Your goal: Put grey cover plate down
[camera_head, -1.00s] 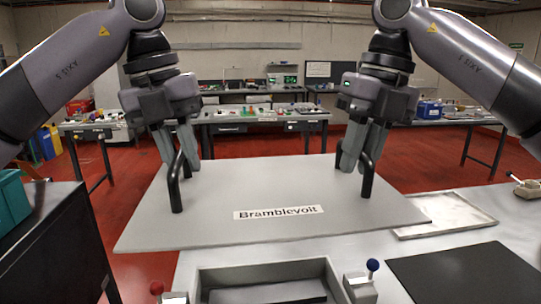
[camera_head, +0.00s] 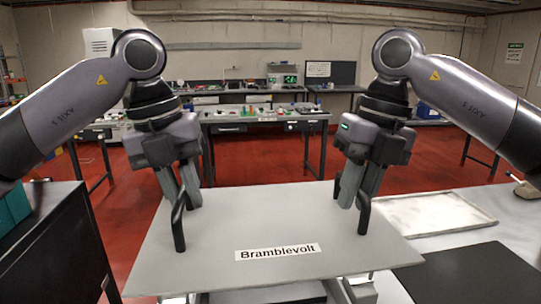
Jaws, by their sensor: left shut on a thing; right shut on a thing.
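The grey cover plate (camera_head: 271,222) is a flat panel with a white "Bramblevolt" label (camera_head: 278,252) and two black handles. My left gripper (camera_head: 183,205) is shut on the left handle (camera_head: 178,228). My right gripper (camera_head: 355,205) is shut on the right handle (camera_head: 364,216). The plate looks roughly level, above the front of the light worktable (camera_head: 440,234). It hides most of the open box beneath it, whose edge shows at the bottom. I cannot tell whether the plate touches anything below.
A shallow pale tray (camera_head: 440,212) and a dark mat (camera_head: 470,275) lie on the worktable to the right. A black cabinet (camera_head: 50,245) with a teal bin (camera_head: 14,208) stands at the left. Benches stand behind, across the red floor.

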